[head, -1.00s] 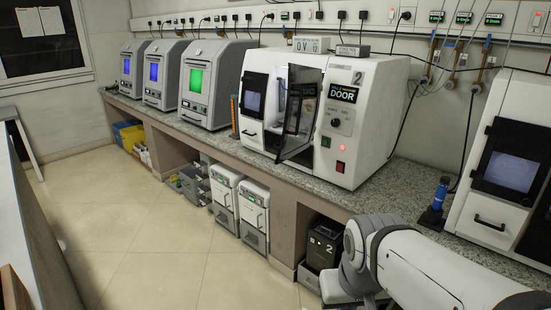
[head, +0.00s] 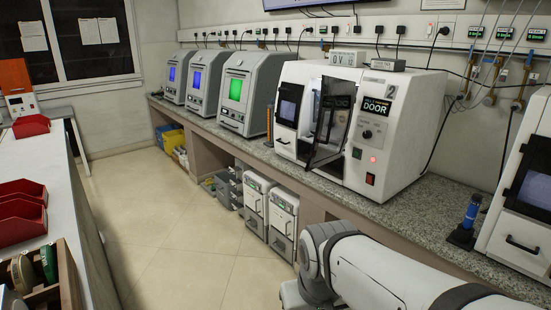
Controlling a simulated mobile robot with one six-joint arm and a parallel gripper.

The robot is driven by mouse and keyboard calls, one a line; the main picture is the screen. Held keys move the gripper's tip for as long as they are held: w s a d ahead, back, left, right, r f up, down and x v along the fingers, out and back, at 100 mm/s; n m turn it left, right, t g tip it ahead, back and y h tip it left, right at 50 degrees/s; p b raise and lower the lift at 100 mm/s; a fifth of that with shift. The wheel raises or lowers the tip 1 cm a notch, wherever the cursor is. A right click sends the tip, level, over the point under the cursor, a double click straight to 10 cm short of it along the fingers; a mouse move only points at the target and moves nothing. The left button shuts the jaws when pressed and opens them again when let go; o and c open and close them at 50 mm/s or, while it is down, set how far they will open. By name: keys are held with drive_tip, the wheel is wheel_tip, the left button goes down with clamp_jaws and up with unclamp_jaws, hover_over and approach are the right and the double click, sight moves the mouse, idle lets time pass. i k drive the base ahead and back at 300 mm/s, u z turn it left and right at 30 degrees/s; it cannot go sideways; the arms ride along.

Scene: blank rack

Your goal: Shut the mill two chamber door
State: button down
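The mill marked 2 (head: 407,140) is a white machine on the granite counter. Its panel display (head: 377,106) reads DOOR, and a red light glows below it. The dark-framed chamber door (head: 330,130) stands open, swung out toward the aisle over the counter's front edge. A closed compartment with a dark window (head: 289,104) is to its left. My white arm enters from the lower right, in front of the counter. My gripper is not in view.
Three grey machines with lit screens (head: 238,92) stand farther left on the counter. A blue bottle in a dark stand (head: 470,215) is on the counter at right, beside another white machine (head: 525,185). Red bins (head: 20,212) sit on the left bench. The aisle floor (head: 180,215) is clear.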

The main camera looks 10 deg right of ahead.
sight(336, 94)
drive_tip(key=z, duration=0.05)
drive_tip(key=i, duration=1.4)
drive_tip(key=z, duration=0.35)
